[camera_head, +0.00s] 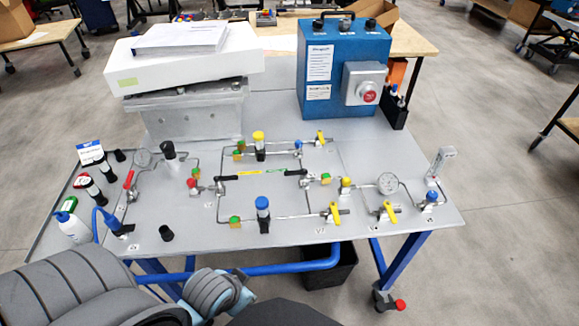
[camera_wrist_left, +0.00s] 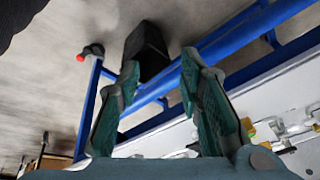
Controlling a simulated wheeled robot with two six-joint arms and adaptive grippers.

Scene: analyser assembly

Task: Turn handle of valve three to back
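The valve panel (camera_head: 330,255) carries several valves joined by thin metal pipes. Short yellow handles show at the top (camera_head: 320,137), lower middle (camera_head: 334,212) and right (camera_head: 390,212). A red handle (camera_head: 128,180) stands at the left. I cannot read which is valve three. My left gripper (camera_wrist_left: 160,62) is open and empty, its teal-padded fingers apart, before the panel's front edge. In the head view its arm covers the lower left. My right gripper is out of view.
A blue control box (camera_head: 342,75) and a white box (camera_head: 190,65) stand at the back. A white bottle (camera_head: 72,228) stands at the left. A black bin (camera_head: 330,272) sits under the table beside the blue frame (camera_head: 405,258). Bare floor lies to the right.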

